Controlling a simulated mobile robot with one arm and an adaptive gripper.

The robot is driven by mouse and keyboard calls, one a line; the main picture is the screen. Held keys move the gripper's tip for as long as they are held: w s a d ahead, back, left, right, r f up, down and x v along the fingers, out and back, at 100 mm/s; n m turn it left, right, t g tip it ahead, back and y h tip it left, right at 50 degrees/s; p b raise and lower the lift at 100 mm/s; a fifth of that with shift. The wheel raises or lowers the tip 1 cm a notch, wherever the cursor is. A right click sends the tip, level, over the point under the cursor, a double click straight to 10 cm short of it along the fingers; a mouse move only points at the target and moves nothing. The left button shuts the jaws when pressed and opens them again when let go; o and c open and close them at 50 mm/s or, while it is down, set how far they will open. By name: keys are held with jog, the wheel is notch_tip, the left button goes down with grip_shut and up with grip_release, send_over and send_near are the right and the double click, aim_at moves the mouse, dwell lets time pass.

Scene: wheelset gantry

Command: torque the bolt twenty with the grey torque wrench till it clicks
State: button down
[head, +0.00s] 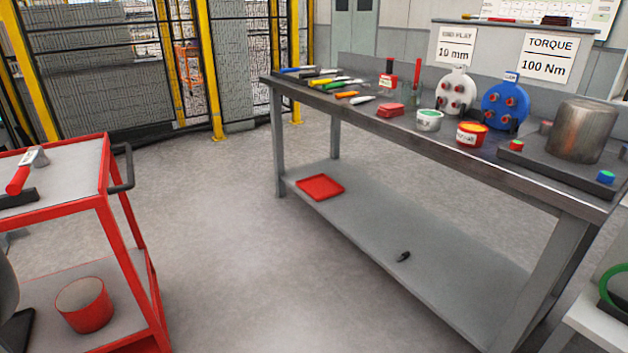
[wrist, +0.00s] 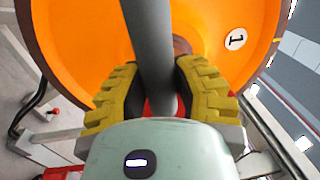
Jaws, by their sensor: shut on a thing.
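In the wrist view my gripper (wrist: 157,88) has its yellow ribbed fingers on both sides of a grey bar, which I take to be the grey torque wrench (wrist: 150,45). It is shut on it. The bar runs up to the top edge of the view, so its far end is out of sight. Behind it is a large orange wheel (wrist: 90,45) with a dark rim and a round white label (wrist: 236,39) that seems to read 1. A brown hub part shows just right of the bar. I cannot make out bolt twenty in either view. My gripper is not in the head view.
A grey workbench (head: 440,140) holds several hand tools, a blue board (head: 505,103), a white board (head: 456,92) and a metal cylinder (head: 581,130). A sign (head: 548,57) reads TORQUE 100 Nm. A red trolley (head: 105,195) stands left. The floor between them is clear.

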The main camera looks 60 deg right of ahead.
jog(key=shift+w+a, duration=0.15)
jog(key=shift+w, duration=0.1)
jog(key=shift+w+a+r+b, duration=0.1)
jog(key=shift+w+a+b, duration=0.05)
jog(key=shift+a+b, duration=0.2)
jog(key=shift+w+a, duration=0.1)
jog(key=shift+a, duration=0.2)
